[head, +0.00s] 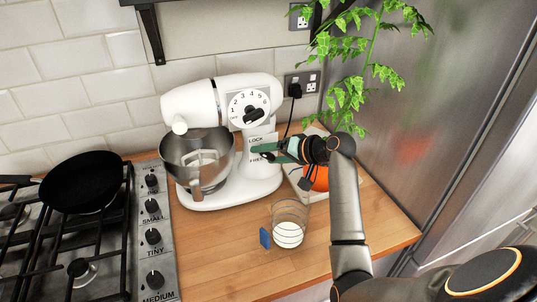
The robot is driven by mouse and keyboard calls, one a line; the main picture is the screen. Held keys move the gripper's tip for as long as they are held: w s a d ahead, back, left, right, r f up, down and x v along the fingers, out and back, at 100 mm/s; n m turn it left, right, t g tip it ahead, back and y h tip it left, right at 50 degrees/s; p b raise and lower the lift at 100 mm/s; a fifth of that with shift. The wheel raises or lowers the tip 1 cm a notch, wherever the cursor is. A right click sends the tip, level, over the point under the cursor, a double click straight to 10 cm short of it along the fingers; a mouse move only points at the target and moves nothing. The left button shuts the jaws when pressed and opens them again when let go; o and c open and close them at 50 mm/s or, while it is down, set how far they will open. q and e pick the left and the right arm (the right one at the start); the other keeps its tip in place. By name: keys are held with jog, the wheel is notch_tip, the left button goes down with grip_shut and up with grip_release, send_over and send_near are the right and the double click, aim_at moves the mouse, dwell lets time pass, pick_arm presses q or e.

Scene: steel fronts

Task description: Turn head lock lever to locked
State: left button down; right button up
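The white stand mixer (245,178) stands on the wooden counter with its head down over the steel bowl (197,160). The words LOCK and FREE are printed one above the other on its column, beside the head lock lever. A small dark piece, apparently the lever (268,157), shows near FREE, partly covered by my gripper. My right gripper (268,150) reaches in from the right, with its greenish fingers at the column between the two words. Whether it touches the lever or how far its fingers are apart is too small to tell. My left gripper is out of view.
A clear glass with white contents (289,235) and a small blue item (264,238) stand in front of the mixer. A tray with an orange-red object (319,179) lies behind my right wrist. A hob with a black pan (82,182) is left; a steel fridge is right.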

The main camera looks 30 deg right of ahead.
jog(key=o, duration=0.3)
jog(key=b+v, duration=0.1)
jog(key=v, duration=1.1)
jog(key=shift+s+d+r, duration=0.15)
jog(key=shift+s+r, duration=0.05)
